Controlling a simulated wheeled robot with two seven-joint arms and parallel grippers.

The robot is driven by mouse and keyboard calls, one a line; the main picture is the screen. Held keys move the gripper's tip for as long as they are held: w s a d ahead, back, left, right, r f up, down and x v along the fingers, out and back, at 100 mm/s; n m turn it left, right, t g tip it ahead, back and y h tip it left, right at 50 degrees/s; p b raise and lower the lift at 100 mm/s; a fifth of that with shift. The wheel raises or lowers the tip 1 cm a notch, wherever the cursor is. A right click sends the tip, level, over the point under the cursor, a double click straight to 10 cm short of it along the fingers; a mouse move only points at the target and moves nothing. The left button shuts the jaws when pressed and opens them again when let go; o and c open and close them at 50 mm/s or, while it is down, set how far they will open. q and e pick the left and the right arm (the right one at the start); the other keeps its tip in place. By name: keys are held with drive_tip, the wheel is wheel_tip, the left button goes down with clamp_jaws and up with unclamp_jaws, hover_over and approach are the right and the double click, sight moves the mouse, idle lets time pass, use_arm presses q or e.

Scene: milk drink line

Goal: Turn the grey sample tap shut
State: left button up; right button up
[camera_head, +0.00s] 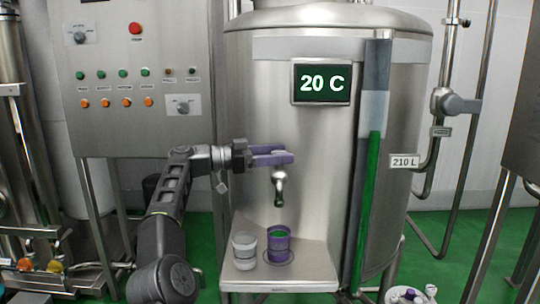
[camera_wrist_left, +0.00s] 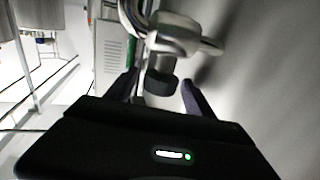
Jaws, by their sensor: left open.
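The sample tap (camera_head: 280,183) is a metal spout on the front of the steel tank, pointing down. My left gripper (camera_head: 292,155) is open, with its two purple fingers just above the spout and close to the tank wall. In the left wrist view the metal tap body (camera_wrist_left: 178,34) lies ahead, and a dark block (camera_wrist_left: 160,83) shows between my open fingers (camera_wrist_left: 158,88). I cannot tell whether they touch it. The tap's handle is partly hidden by the fingers in the head view.
A steel shelf (camera_head: 312,272) below the tap holds a pale cup (camera_head: 244,252) and a purple cup (camera_head: 279,250) with green inside, under the spout. A control panel (camera_head: 135,75) stands left. A green level gauge (camera_head: 368,190) runs up the tank right of the tap.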

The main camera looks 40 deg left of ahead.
use_arm(q)
drive_tip(key=p+v, duration=0.4)
drive_tip(key=v, duration=0.3)
drive_tip(key=shift+s, duration=0.25)
drive_tip(key=shift+a, duration=0.15)
